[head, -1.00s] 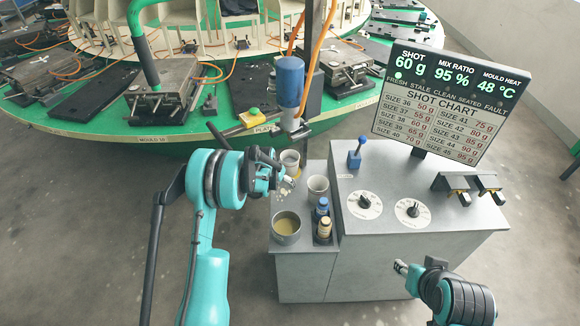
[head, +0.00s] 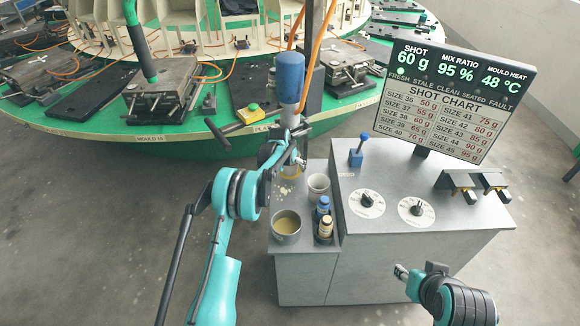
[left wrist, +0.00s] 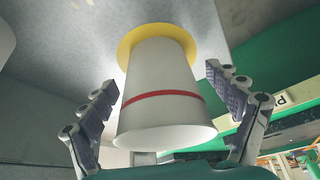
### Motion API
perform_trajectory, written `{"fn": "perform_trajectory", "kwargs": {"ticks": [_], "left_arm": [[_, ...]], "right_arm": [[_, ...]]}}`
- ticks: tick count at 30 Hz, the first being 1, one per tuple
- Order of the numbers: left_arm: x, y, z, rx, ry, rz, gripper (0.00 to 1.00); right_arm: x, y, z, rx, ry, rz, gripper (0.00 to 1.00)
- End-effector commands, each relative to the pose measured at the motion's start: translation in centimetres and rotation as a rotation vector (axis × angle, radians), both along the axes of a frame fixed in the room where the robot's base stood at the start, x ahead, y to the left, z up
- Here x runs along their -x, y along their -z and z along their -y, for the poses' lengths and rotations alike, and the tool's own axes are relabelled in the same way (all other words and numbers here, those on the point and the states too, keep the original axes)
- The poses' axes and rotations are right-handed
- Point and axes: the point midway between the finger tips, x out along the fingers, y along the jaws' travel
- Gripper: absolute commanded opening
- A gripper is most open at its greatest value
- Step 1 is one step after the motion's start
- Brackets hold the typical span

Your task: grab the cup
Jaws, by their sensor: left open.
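A white cup with a red band (left wrist: 160,95) stands with its narrow end on a yellow ring (left wrist: 128,43). In the head view this cup (head: 291,171) is under the blue mixing head (head: 290,78), partly hidden by my left gripper (head: 288,152). In the left wrist view my left gripper (left wrist: 168,125) is open, with one finger on each side of the cup. Gaps show between the fingers and the cup wall. My right gripper (head: 402,271) is at the lower right, in front of the machine, away from the cup; its jaws are too small to read.
A second pale cup (head: 318,186), a metal pot of yellowish liquid (head: 286,226) and small bottles (head: 325,228) stand on the side shelf close by. The grey machine (head: 400,245) bears dials, a blue lever (head: 358,150) and a display (head: 455,100). The green carousel (head: 170,140) lies behind.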

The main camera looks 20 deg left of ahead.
Motion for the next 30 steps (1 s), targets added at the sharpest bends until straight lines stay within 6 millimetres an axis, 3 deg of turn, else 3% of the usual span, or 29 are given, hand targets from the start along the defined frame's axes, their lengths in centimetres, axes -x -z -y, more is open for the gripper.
{"fn": "perform_trajectory", "kwargs": {"ticks": [6, 11, 23, 30], "left_arm": [[0.0, 0.0, 0.0, 0.0, 0.0, 0.0, 0.87], [0.0, 0.0, 0.0, 0.0, 0.0, 0.0, 0.45], [0.1, -0.1, 0.0, 0.0, 0.0, 0.0, 0.43], [1.6, -1.9, -0.2, 0.0, -0.001, 0.0, 0.43]], "right_arm": [[0.0, 0.0, 0.0, 0.0, 0.0, 0.0, 0.4], [0.0, 0.0, 0.0, 0.0, 0.0, 0.0, 0.4], [0.0, -0.1, 0.0, 0.0, 0.0, 0.0, 0.4], [0.0, -1.1, 0.0, 0.0, 0.0, 0.0, 0.4]]}}
